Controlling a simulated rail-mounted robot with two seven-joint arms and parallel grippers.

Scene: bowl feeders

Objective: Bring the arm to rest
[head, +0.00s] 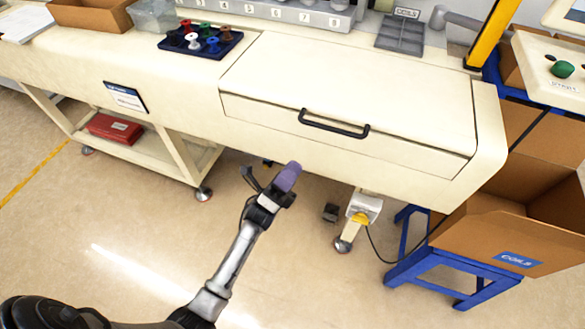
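My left arm comes in from the lower left, and its gripper (269,174) is in front of the bench, over the floor in the picture. Its dark left finger and the purple-faced part on its right stand apart. I see nothing between them. The gripper appears below the black drawer handle (333,124) and clear of it. My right gripper is not in view.
The cream bench (180,75) with its closed drawer spans the picture above the gripper. A dark blue tray (217,50) with several coloured pieces stands on top. A cardboard box (500,235) and blue stand (420,262) are at right. Floor is open at lower left.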

